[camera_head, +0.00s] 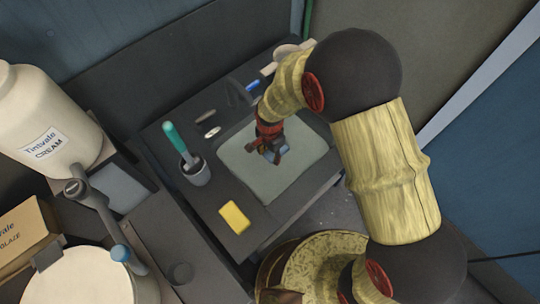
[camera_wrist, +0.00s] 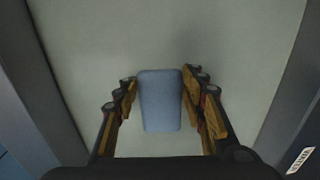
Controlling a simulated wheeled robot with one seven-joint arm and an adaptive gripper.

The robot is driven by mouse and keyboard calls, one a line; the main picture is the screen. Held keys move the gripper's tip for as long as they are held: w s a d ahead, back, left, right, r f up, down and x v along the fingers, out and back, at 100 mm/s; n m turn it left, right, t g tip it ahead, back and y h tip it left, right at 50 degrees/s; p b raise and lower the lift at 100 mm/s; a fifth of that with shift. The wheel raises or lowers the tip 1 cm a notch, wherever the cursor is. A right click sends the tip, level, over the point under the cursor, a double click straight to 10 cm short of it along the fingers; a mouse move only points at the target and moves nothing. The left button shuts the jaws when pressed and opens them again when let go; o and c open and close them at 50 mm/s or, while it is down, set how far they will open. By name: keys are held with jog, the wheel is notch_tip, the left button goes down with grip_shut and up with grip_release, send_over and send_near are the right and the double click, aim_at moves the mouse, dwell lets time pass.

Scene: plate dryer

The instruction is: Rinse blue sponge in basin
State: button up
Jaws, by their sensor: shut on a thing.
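The blue sponge (camera_wrist: 160,100) is a rounded grey-blue block, held between the two fingers of my gripper (camera_wrist: 160,92) in the wrist view. In the head view my gripper (camera_head: 269,150) points down over the basin (camera_head: 245,168), a pale grey-green square area set in the dark counter. The sponge is mostly hidden there by the fingers. The basin's pale surface (camera_wrist: 120,35) fills most of the wrist view behind the sponge. I cannot tell whether the sponge touches it.
A yellow sponge (camera_head: 234,217) lies on the counter's front left. A dark cup (camera_head: 196,173) with a green-handled brush (camera_head: 174,138) stands left of the basin. Two small oval items lie near it. A cream tank (camera_head: 38,110) and a cardboard box (camera_head: 27,240) stand far left.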

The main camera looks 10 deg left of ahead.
notch_tip(320, 180, up, 12)
jog(key=p, duration=0.8)
jog(key=shift+r, duration=0.15)
jog(key=shift+a, duration=0.1)
dwell(0.5)
